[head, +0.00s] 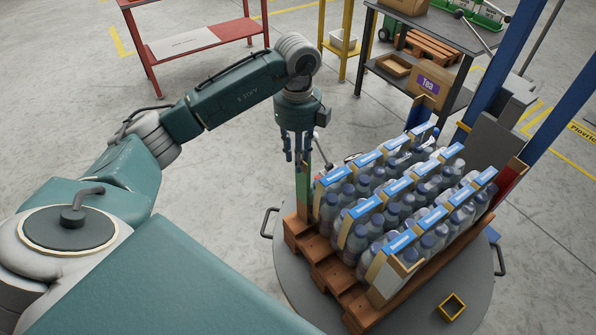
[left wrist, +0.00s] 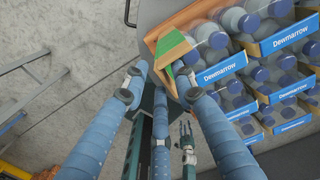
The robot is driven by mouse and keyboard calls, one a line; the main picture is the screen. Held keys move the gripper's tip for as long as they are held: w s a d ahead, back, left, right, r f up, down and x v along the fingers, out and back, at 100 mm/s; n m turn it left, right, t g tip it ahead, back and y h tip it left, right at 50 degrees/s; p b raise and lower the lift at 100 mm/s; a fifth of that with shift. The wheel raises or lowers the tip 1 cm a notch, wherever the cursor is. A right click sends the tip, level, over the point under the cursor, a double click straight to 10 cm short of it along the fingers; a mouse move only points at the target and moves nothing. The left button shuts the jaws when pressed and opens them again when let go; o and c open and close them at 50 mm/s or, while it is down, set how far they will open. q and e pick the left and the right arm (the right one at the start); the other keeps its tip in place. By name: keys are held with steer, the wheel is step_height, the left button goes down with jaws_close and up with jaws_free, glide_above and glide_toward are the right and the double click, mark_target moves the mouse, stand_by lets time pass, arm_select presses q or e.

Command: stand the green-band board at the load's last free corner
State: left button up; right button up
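The green-band board (head: 303,190) stands upright at the left corner of the load (head: 400,205) of bottles, its foot by the pallet (head: 330,268) corner. In the left wrist view the board (left wrist: 172,50) shows its green band and wooden edge beside the bottle packs. My left gripper (head: 298,158) is above and around the board's top. Its fingers (left wrist: 160,82) look spread, with the board past the tips. I cannot see whether a finger touches it. A small teal gripper low in the left wrist view, seemingly my right one (left wrist: 187,140), is too small to read.
A pale corner board (head: 382,283) stands at the load's front corner. The pallet rests on a round grey turntable (head: 300,290) with handles and a yellow-edged box (head: 452,306). Blue posts (head: 515,60) rise at right. A dark shelf (head: 440,30) and a red table (head: 190,42) stand behind.

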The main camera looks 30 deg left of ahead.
arm_select(q)
step_height(320, 180, up, 5)
steer(key=shift+f+b, duration=0.1)
steer(key=shift+b, duration=0.2)
stand_by(0.4)
